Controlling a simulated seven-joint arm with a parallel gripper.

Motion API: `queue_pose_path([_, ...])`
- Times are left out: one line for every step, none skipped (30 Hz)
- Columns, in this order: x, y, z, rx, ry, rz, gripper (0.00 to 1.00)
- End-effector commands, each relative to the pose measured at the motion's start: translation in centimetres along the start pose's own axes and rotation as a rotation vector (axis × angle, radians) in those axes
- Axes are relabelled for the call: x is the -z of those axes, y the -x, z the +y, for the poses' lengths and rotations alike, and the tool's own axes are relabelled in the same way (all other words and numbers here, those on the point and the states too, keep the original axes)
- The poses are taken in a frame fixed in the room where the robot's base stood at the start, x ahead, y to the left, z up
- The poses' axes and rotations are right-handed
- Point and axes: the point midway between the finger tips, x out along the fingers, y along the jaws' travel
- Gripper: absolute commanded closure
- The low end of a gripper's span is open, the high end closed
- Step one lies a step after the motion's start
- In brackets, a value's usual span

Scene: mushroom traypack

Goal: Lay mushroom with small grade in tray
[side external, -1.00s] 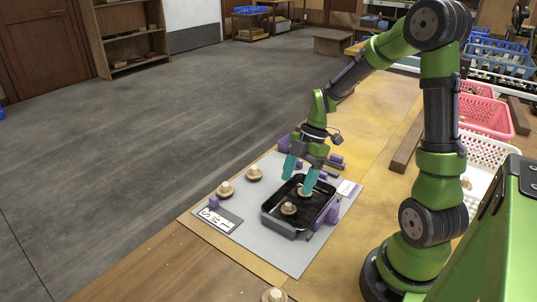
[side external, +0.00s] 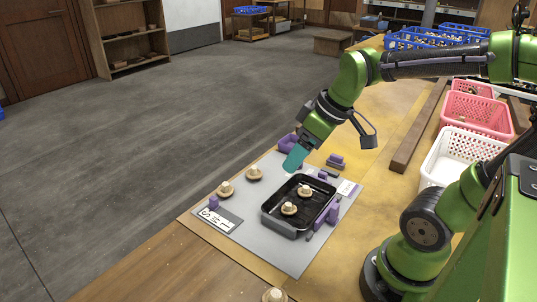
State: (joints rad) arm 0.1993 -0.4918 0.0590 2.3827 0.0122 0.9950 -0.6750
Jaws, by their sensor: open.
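A black tray (side external: 270,209) lies on a grey mat (side external: 293,262). Two pale mushrooms lie in it: one nearer the front (side external: 289,208) and one further back (side external: 305,191). Two more mushrooms stand on the mat left of the tray, one at the left (side external: 225,188) and one further back (side external: 254,173). Another mushroom (side external: 274,295) is at the bottom picture edge, partly cut off. My gripper (side external: 292,160), with teal fingers, is open and empty above the tray's back left edge. One finger mostly hides the other.
Purple blocks (side external: 335,161) stand around the tray's far and right sides. A white label card (side external: 217,219) with black marks lies at the mat's left. A wooden bar (side external: 419,130) and white (side external: 458,155) and pink (side external: 477,113) baskets are at the right.

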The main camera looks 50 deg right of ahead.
Motion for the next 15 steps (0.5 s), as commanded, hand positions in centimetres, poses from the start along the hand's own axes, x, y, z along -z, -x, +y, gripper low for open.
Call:
queue_pose_path([-0.2,0.8,-1.0,0.003,-0.080,0.046,0.30])
queue_pose_path([-0.4,1.2,-1.4,0.006,-0.135,0.069,0.30])
queue_pose_path([-0.5,1.6,-1.9,0.014,-0.205,0.097,0.30])
queue_pose_path([-0.7,1.9,-2.2,0.021,-0.253,0.115,0.30])
queue_pose_path([-0.8,2.1,-2.5,0.029,-0.295,0.133,0.30])
queue_pose_path([-0.9,2.4,-2.8,0.041,-0.345,0.150,0.30])
queue_pose_path([-1.0,2.5,-3.0,0.048,-0.378,0.160,0.30])
queue_pose_path([-1.1,2.7,-3.1,0.055,-0.405,0.170,0.30])
queue_pose_path([-1.1,2.8,-3.3,0.063,-0.432,0.179,0.30])
queue_pose_path([-1.2,2.9,-3.4,0.067,-0.449,0.184,0.30])
queue_pose_path([-1.2,2.9,-3.4,0.071,-0.462,0.187,0.30])
queue_pose_path([-1.2,3.0,-3.5,0.073,-0.472,0.189,0.30])
queue_pose_path([-1.2,3.0,-3.5,0.074,-0.477,0.190,0.30])
queue_pose_path([-1.2,3.0,-3.5,0.075,-0.480,0.190,0.30])
queue_pose_path([-1.2,3.0,-3.5,0.075,-0.481,0.190,0.30])
